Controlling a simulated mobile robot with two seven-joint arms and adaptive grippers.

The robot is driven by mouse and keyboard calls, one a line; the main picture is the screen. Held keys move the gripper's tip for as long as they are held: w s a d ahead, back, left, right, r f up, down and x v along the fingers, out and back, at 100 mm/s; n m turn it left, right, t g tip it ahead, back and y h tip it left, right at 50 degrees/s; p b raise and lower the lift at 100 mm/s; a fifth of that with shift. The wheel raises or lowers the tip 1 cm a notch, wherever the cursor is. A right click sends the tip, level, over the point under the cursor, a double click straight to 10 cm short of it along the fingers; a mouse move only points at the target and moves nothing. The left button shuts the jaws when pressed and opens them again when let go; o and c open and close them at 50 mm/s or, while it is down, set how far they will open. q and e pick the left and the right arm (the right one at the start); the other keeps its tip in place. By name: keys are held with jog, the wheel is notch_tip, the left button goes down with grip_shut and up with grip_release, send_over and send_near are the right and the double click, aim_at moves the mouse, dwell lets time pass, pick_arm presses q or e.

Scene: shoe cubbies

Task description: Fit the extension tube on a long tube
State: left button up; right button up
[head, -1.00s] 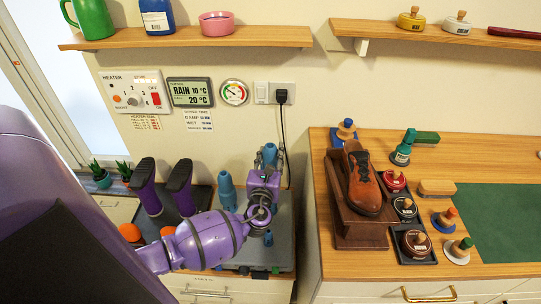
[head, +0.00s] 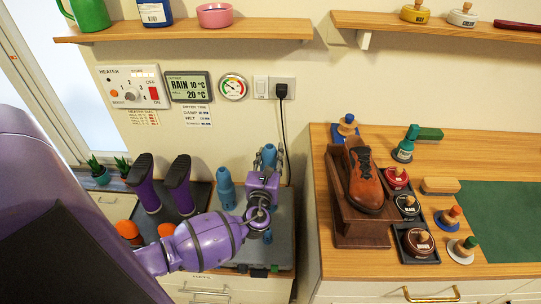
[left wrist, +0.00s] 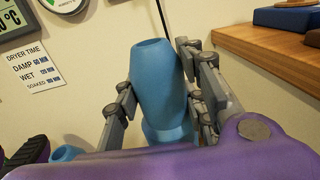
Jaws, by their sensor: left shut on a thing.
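My left gripper (head: 268,172) is shut on a blue tube (head: 269,154) above the dryer unit (head: 284,225) at the back. In the left wrist view the blue tube (left wrist: 157,80) stands nearly upright between the fingers (left wrist: 155,100), open end up; a wider blue part shows below it, and I cannot tell whether that is a separate piece. Another blue tube (head: 226,188) stands on the dryer to the left; its open top (left wrist: 66,153) also shows in the left wrist view. A small blue piece (head: 267,237) shows below my gripper, partly hidden. My right gripper is out of view.
Purple boots (head: 178,186) stand upside down left of the tubes. A wooden counter (head: 325,215) with a brown shoe (head: 365,182) on a stand and polish tins is close on the right. A shelf (head: 184,34) and a hanging black cord (head: 284,125) are at the wall.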

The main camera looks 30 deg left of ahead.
pick_arm(q)
jog(key=shift+f+b, duration=0.3)
jog(key=shift+f, duration=0.3)
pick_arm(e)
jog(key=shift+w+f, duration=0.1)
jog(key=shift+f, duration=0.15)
pick_arm(q)
jog(key=shift+f, duration=0.3)
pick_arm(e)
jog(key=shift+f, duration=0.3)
pick_arm(q)
jog(key=shift+f+b, duration=0.6)
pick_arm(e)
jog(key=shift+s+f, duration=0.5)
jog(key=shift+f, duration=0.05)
pick_arm(q)
jog(key=shift+f+b, duration=0.45)
jog(key=shift+f, duration=0.2)
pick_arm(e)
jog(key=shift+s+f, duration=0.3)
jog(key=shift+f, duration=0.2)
pick_arm(q)
jog(key=shift+f+b, duration=0.3)
jog(key=shift+f, duration=0.1)
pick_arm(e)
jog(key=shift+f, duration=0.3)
